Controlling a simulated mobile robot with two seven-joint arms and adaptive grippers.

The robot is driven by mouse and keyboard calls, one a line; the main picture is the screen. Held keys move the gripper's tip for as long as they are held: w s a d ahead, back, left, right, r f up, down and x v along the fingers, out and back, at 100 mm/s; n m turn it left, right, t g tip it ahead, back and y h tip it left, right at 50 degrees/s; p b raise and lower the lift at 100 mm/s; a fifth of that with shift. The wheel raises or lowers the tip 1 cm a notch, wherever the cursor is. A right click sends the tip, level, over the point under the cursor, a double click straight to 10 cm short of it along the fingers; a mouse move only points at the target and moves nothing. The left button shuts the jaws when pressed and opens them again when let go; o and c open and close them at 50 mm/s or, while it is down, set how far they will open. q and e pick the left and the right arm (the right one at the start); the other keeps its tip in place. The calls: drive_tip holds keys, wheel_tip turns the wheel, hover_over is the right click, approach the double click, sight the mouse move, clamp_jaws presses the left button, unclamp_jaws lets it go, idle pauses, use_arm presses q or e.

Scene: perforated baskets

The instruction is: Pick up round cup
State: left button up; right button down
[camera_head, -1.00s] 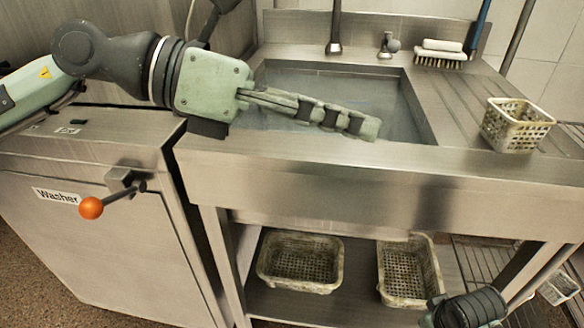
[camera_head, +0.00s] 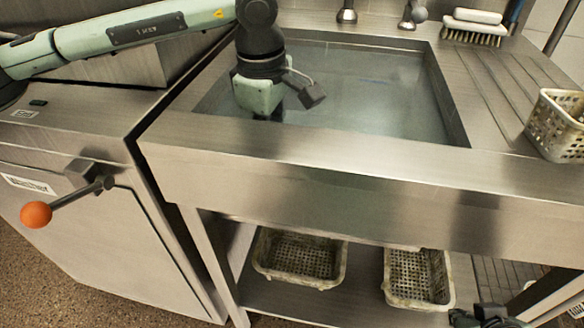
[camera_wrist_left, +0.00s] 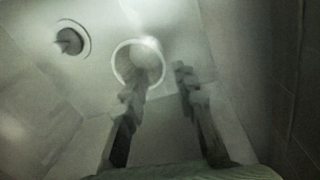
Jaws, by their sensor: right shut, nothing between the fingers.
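A pale round cup (camera_wrist_left: 138,63) shows in the left wrist view as a ring on the grey sink bottom, seen from above. My left gripper (camera_wrist_left: 160,78) is open above it. Its left finger overlaps the cup's near rim; whether that finger is inside or above the cup I cannot tell. The right finger is to the right of the cup, apart from it. In the head view the left hand reaches down into the sink (camera_head: 370,95), its fingertips and the cup hidden. My right gripper (camera_head: 490,317) is shut and empty at the bottom right, partly cut off.
A dark drain (camera_wrist_left: 70,39) lies left of the cup. A perforated basket (camera_head: 556,125) and a brush (camera_head: 474,36) stand on the drainboard. Two baskets (camera_head: 300,258) (camera_head: 417,280) sit on the shelf below. A washer's orange knob (camera_head: 36,214) sticks out at left.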

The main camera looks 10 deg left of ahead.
use_arm(q)
wheel_tip(320, 180, down, 6)
drive_tip(key=shift+r, duration=0.1)
clamp_jaws()
